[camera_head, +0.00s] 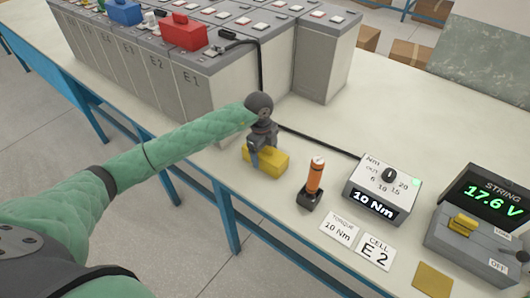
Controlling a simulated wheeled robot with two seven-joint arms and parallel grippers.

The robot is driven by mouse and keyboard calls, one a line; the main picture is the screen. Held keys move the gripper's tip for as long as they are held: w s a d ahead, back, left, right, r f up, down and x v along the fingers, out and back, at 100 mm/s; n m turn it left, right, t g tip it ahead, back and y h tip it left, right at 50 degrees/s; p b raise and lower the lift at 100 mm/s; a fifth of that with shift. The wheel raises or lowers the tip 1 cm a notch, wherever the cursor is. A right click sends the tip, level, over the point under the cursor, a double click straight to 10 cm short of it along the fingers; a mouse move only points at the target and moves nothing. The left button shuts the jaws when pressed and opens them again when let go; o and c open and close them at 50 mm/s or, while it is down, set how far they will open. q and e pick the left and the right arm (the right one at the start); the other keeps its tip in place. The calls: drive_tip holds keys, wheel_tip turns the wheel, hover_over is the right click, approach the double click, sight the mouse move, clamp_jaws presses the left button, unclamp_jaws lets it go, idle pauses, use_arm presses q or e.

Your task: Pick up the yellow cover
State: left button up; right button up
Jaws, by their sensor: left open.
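The yellow cover (269,164) is a small yellow block lying on the pale bench near its front edge. My left gripper (254,158) is at the cover, coming down from above at its left end. The jaws are open. I cannot tell whether the fingers touch the cover, because the gripper hides part of it. My right gripper is not in view.
Grey battery cells with a red cover (183,33) and a blue cover (124,12) stand behind. An orange-handled tool (315,178) stands upright right of the yellow cover. A torque box (383,190), cards (376,251) and a string meter (480,220) are further right.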

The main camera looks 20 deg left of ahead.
use_arm(q)
drive_tip(key=shift+f, duration=0.1)
drive_tip(key=c, duration=1.1)
drive_tip(key=shift+o, duration=0.2)
